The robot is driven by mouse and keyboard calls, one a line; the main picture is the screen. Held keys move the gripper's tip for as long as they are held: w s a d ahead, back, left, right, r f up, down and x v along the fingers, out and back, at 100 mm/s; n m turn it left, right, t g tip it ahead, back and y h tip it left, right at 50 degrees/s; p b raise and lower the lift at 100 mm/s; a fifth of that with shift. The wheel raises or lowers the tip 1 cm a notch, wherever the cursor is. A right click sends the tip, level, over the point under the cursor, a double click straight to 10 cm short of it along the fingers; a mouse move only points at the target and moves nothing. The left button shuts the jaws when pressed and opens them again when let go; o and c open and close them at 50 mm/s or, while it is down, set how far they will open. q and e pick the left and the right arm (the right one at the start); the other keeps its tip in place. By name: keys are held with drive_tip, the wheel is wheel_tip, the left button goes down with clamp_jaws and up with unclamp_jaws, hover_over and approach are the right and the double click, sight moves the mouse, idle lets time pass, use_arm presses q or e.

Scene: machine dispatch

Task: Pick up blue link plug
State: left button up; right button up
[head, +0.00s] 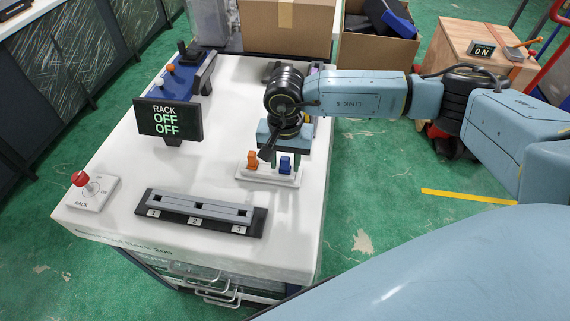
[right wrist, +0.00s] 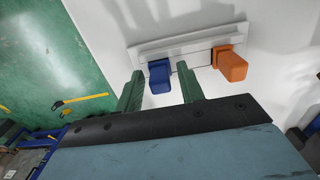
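The blue link plug (head: 285,164) stands in a white holder (head: 268,179) on the white table, to the right of an orange plug (head: 252,160). In the right wrist view the blue plug (right wrist: 159,76) shows between the two green fingers of my right gripper (right wrist: 160,88), with the orange plug (right wrist: 230,64) outside them to the right. My right gripper is open, with its fingers apart on either side of the blue plug. I cannot tell whether either finger touches it. My left gripper is not in view.
A dark rack with slots numbered 1 to 3 (head: 200,212) lies near the table's front edge. A red-knobbed switch (head: 90,187) sits at the front left. A black display (head: 168,119) reads "RACK OFF OFF". Cardboard boxes (head: 285,27) stand behind.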

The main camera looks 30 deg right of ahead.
drive_tip(key=c, duration=0.7)
drive_tip(key=shift+r, duration=0.15)
